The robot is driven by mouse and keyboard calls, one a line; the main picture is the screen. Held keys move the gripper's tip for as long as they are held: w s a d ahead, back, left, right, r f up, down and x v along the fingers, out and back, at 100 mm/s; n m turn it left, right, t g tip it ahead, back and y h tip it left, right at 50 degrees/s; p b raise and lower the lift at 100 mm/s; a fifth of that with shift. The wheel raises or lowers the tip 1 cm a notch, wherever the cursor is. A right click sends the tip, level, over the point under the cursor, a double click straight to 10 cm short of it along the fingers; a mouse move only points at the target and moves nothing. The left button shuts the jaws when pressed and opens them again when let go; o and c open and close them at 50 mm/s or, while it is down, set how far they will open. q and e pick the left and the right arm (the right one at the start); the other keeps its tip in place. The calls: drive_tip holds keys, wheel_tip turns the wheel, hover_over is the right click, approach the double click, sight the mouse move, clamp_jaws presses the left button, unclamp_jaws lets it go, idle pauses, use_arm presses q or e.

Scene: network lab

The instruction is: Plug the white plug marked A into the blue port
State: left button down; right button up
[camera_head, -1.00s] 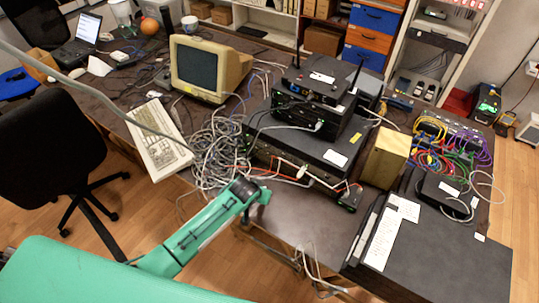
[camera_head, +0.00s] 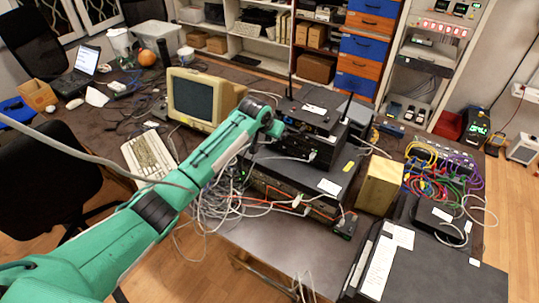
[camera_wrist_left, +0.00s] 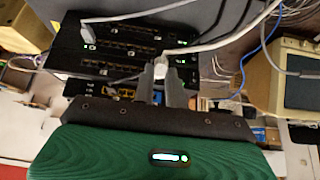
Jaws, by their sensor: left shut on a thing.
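My left gripper (camera_head: 276,129) reaches in front of the black router (camera_head: 312,108) on top of the equipment stack. In the left wrist view my left gripper (camera_wrist_left: 160,82) is shut on a white plug (camera_wrist_left: 160,68), with a grey-white cable running off to the upper right. The fingers are close to the faces of the stacked black devices (camera_wrist_left: 125,45). I cannot tell whether the plug touches a port, and its letter is not readable. The blue port cannot be made out clearly; the gripper covers part of the router front. My right gripper is in neither view.
Another white plug (camera_wrist_left: 88,32) sits in the top switch in the wrist view. A beige monitor (camera_head: 196,97) stands left of the stack, a tan box (camera_head: 381,187) right of it. Tangled grey cables lie in front. The front tabletop (camera_head: 270,240) is mostly bare.

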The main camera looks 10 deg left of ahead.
use_arm(q)
drive_tip(key=shift+w+d+r, duration=0.1)
drive_tip(key=shift+w+r, duration=0.25)
drive_tip(key=shift+r, duration=0.3)
drive_tip(key=w+b, duration=0.2)
drive_tip(key=b, duration=0.1)
drive_tip(key=shift+d+f, duration=0.2)
drive_tip(key=shift+d, duration=0.15)
drive_tip(key=shift+w+d+b, duration=0.25)
drive_tip(key=shift+w+b, duration=0.4)
drive_tip(key=shift+b, duration=0.05)
drive_tip(key=shift+w+d+r+b, duration=0.15)
drive_tip(key=shift+w+r+b, duration=0.05)
drive_tip(key=shift+w+b, duration=0.35)
drive_tip(key=shift+w+d+r+p, duration=0.1)
drive_tip(key=shift+p, duration=0.25)
drive_tip(key=shift+w+d+b, duration=0.2)
drive_tip(key=shift+w+b, duration=0.15)
drive_tip(key=shift+w, duration=0.35)
idle(0.4)
drive_tip(key=c, duration=1.3)
unclamp_jaws()
drive_tip(key=shift+c, duration=0.2)
